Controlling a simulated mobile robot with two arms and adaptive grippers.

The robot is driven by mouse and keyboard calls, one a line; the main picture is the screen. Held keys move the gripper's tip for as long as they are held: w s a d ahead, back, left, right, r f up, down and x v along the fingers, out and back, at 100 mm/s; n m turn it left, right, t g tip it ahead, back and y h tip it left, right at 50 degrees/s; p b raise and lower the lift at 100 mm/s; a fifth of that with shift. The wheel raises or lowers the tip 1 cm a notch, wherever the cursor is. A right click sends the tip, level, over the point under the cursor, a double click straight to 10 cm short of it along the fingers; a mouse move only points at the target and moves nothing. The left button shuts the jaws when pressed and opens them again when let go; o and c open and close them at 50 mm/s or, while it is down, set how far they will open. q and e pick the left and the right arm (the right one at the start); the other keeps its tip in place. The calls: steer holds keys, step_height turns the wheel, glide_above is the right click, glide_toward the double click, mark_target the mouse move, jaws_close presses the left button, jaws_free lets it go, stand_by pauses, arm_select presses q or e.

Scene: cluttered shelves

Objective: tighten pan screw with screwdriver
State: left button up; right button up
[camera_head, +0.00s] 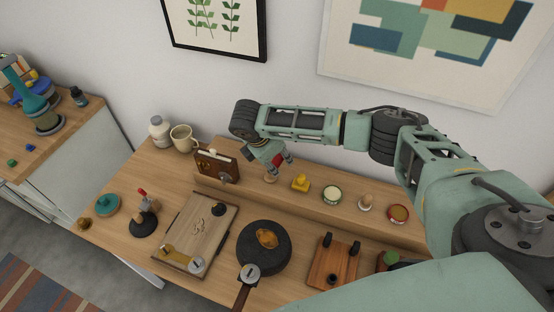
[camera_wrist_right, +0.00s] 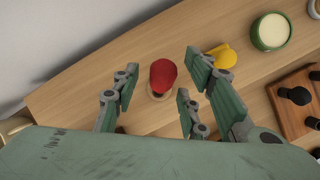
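The black pan (camera_head: 275,258) sits on the wooden table, with an orange-brown patch in its middle. A round metal screw head (camera_head: 250,273) shows at its handle joint. A red handle, likely the screwdriver's (camera_wrist_right: 163,76), stands upright over a pale round base in the right wrist view; its shaft is hidden below. My right gripper (camera_wrist_right: 165,90) is open, with its fingers apart on either side of the red handle and gaps visible. In the head view my right gripper (camera_head: 279,160) is over the raised back ledge. My left gripper is not in view.
A wooden board (camera_head: 208,226) lies left of the pan. A black-based stand (camera_head: 143,222) with a red-tipped item is farther left. A yellow object (camera_head: 300,184), a green-rimmed jar (camera_head: 331,195) and a red-rimmed tin (camera_head: 398,214) line the ledge. A mug (camera_head: 184,138) stands at back left.

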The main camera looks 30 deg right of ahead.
mark_target(275, 158)
steer(key=shift+c, duration=0.4)
jaws_close()
steer(key=shift+r, duration=0.1)
steer(key=shift+w+r, duration=0.1)
steer(key=shift+r, duration=0.3)
step_height(275, 158, up, 3)
steer(key=shift+f+b, duration=0.2)
steer(key=shift+b, duration=0.55)
steer(key=s+d+r+b, duration=0.2)
steer(key=s+d+r, duration=0.3)
steer(key=s, duration=0.5)
step_height(275, 158, up, 2)
steer(key=shift+s+d+r, duration=0.2)
steer(key=shift+s+d, duration=0.05)
